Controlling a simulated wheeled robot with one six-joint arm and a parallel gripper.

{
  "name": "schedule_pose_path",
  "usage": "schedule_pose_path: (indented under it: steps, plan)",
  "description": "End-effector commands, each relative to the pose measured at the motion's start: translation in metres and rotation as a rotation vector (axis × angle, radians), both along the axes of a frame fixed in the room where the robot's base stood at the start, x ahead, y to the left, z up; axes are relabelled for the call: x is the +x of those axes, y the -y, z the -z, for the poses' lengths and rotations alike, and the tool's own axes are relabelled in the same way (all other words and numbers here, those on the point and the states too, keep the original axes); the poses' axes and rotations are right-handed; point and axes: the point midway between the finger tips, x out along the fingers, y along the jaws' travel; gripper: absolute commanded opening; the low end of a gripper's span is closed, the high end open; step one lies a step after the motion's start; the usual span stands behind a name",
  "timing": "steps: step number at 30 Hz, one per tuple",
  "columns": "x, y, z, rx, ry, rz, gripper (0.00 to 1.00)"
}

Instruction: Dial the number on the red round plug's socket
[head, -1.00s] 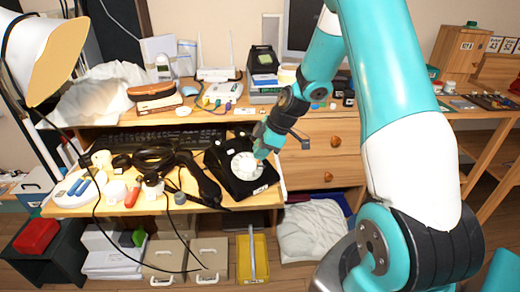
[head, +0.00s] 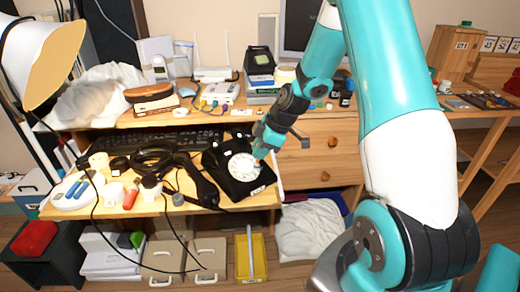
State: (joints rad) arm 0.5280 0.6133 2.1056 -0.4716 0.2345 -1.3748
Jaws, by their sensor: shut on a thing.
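A black rotary phone (head: 221,170) with a white round dial (head: 241,168) stands at the right end of the lower desk board. My gripper (head: 260,158) reaches down to the dial's upper right edge and is shut there, on the dial as far as I can see. Its fingertips are small and partly hide that edge. A white socket strip (head: 219,91) with small coloured plugs and cords lies on the upper shelf. The plugs' shapes and any numbers on the strip are too small to read, so I cannot pick out the red round plug.
A black handset-like appliance (head: 201,183), coiled cable (head: 152,159) and several small items crowd the board left of the phone. A lamp (head: 45,60) stands at far left. A yellow tray (head: 243,262) sits on the floor below. Drawers (head: 318,153) are right of the phone.

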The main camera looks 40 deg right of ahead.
Motion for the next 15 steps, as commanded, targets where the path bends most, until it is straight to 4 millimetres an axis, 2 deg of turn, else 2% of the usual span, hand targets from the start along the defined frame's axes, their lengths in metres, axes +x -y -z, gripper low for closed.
schedule_pose_path:
  steps: [8,15]
  plan:
    - [0.000,0.000,-0.001,0.000,0.000,0.000,0.00]
    - [-0.008,0.000,-0.023,0.000,0.000,0.001,0.00]
